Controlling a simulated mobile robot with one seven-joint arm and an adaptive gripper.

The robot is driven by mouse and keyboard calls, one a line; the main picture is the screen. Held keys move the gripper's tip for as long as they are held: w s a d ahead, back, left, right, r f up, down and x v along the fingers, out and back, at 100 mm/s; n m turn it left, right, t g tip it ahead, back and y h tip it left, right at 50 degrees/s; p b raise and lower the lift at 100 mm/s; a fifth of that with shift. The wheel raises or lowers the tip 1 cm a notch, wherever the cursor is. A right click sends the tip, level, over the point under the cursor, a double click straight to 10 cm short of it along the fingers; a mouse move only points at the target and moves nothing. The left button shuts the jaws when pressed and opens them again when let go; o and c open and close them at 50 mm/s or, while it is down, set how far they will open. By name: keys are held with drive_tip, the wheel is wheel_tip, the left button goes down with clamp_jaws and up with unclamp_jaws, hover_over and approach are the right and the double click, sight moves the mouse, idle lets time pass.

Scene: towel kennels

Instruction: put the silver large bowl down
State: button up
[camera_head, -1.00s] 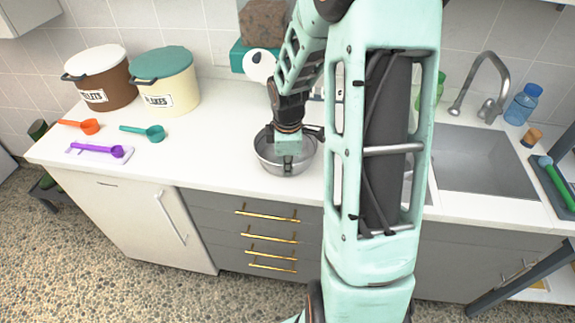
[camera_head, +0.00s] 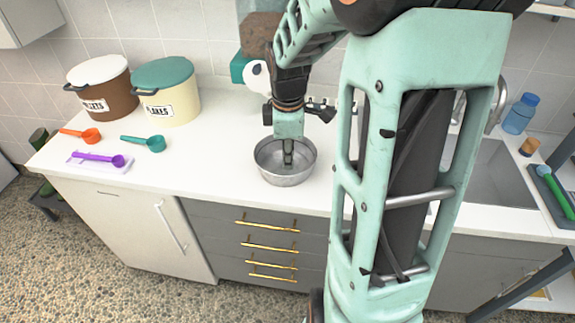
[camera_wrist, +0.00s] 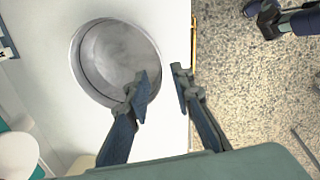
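The silver large bowl (camera_head: 286,177) stands upright on the white counter (camera_head: 215,155) near its front edge. It also shows empty in the wrist view (camera_wrist: 118,60). My gripper (camera_head: 288,160) is above the bowl, pointing down. In the wrist view my gripper (camera_wrist: 162,92) has its two fingers apart with nothing between them gripped. The left finger overlaps the bowl's near rim in that view, and the right finger is outside the bowl toward the counter edge. My arm hides part of the counter and the sink.
A brown canister (camera_head: 105,98) and a cream canister (camera_head: 170,102) stand at the back left. Orange (camera_head: 88,136), teal (camera_head: 150,143) and purple (camera_head: 105,159) scoops lie in front of them. A blue bottle (camera_head: 520,115) stands right. The counter left of the bowl is clear.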

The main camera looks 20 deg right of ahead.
wheel_tip(320, 180, up, 2)
drive_tip(key=shift+s+r, duration=0.15)
drive_tip(key=shift+r, duration=0.1)
idle(0.4)
